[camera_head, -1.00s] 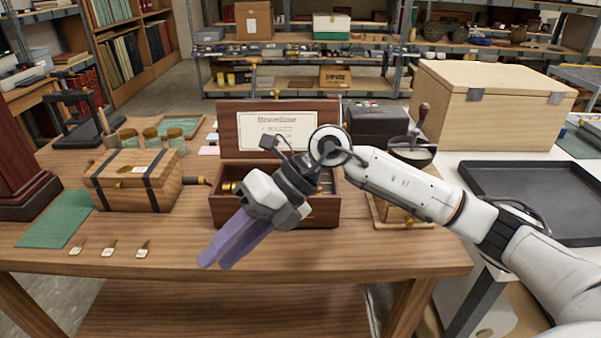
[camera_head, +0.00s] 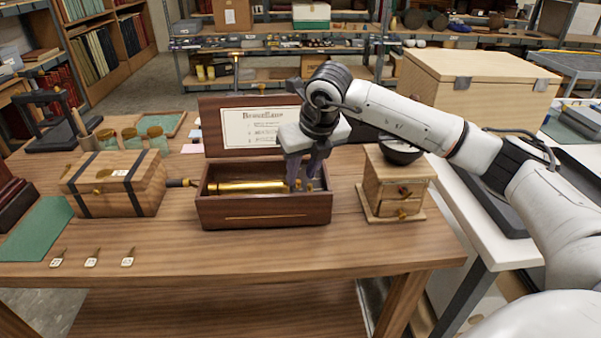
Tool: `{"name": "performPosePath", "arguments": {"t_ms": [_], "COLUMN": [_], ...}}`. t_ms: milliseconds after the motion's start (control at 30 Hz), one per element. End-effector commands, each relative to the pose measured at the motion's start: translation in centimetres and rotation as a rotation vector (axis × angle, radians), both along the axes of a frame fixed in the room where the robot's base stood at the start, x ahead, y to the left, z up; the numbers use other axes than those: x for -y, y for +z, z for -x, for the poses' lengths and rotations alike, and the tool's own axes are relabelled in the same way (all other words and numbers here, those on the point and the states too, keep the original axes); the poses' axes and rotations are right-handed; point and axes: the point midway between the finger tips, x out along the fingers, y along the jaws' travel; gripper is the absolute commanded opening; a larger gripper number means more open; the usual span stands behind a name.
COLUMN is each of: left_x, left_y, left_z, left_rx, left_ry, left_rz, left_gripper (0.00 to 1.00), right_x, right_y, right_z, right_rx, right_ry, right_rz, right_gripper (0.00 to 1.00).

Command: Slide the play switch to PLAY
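The music box (camera_head: 262,214) is an open dark wooden box on the table, its lid (camera_head: 213,130) raised with a printed card (camera_head: 258,129) inside. A brass cylinder (camera_head: 245,187) lies along its inside. A crank handle (camera_head: 178,183) sticks out at its left side. My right gripper (camera_head: 302,187) points down into the right end of the box, its purple fingers beside the cylinder's right end. The fingers are close together; whether they touch or hold anything is hidden. The play switch cannot be made out; the gripper covers that end. My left gripper is not in view.
A strapped wooden chest (camera_head: 140,185) stands left of the box. A coffee grinder (camera_head: 395,190) stands close on the right, under my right forearm. Small labelled tags (camera_head: 92,262) lie at the front left. The tabletop in front of the box is clear.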

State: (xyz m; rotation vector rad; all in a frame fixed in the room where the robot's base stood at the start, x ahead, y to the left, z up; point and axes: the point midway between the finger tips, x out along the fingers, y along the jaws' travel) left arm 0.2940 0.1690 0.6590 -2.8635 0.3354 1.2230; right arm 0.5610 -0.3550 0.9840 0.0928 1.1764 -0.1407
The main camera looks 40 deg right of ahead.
Motion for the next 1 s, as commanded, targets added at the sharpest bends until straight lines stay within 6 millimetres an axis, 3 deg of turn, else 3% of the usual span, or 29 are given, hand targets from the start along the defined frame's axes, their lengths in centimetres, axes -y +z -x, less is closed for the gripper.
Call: {"name": "performPosePath", "arguments": {"t_ms": [200,467,633,867,1000], "left_x": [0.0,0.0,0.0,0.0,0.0], "left_y": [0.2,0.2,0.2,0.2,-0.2], "left_z": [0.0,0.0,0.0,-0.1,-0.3], "left_rx": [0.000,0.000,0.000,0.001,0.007], "left_ry": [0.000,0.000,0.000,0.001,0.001], "left_rz": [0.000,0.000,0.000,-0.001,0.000], "left_gripper": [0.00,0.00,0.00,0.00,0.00], "right_x": [0.1,0.1,0.1,0.2,2.8], "right_y": [-1.5,-1.6,-1.6,-1.6,-1.8], "right_z": [-0.6,-0.7,-0.6,-0.7,-1.2], "right_rx": [0.000,0.001,0.001,0.001,-0.001], "right_ry": [0.001,0.002,0.002,0.000,-0.031], "right_rz": [-0.002,-0.001,-0.001,-0.001,0.001], "right_gripper": [0.29,0.29,0.00,0.00,0.00]}}
